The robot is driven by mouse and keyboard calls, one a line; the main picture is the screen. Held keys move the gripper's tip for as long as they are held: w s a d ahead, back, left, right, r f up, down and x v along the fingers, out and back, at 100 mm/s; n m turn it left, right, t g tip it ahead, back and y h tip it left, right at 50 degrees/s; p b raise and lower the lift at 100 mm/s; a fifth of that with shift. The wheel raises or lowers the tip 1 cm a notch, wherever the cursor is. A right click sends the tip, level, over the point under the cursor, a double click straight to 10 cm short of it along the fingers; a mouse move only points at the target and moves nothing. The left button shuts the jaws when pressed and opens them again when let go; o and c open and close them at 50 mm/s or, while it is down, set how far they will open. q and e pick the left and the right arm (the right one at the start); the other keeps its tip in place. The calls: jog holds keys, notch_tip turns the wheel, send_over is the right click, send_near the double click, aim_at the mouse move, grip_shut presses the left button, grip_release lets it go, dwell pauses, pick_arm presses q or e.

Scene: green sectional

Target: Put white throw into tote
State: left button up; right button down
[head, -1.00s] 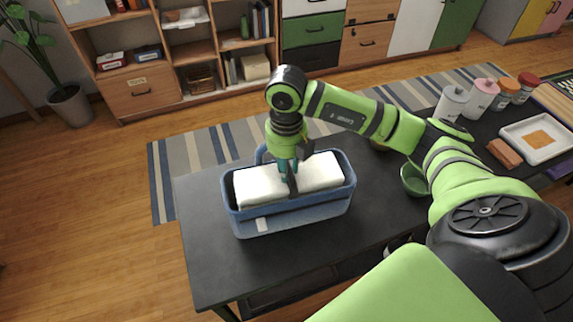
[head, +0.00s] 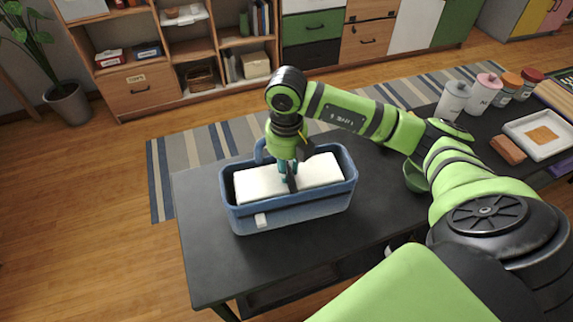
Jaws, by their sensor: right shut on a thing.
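The white throw (head: 318,171) is a folded white block lying inside the blue tote (head: 300,214), its top at about the height of the rim. The tote stands on the dark table with a pale tag on its front wall. My right gripper (head: 291,183) points down into the tote and is shut on the throw near its middle. Its fingertips are partly hidden against the throw. My left gripper is not in view.
The dark table (head: 215,267) is bare to the left and in front of the tote. A green bowl (head: 414,177) stands to the right, partly behind my arm. Bottles (head: 453,102), a reddish-brown block (head: 508,150) and a white tray (head: 555,151) sit farther right.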

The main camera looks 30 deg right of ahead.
jog(key=shift+f+b, duration=0.85)
jog(key=shift+f, duration=0.35)
jog(key=c, duration=0.9)
grip_release()
jog(key=shift+c, duration=0.2)
notch_tip(320, 180, up, 12)
jog(key=shift+s, duration=0.1)
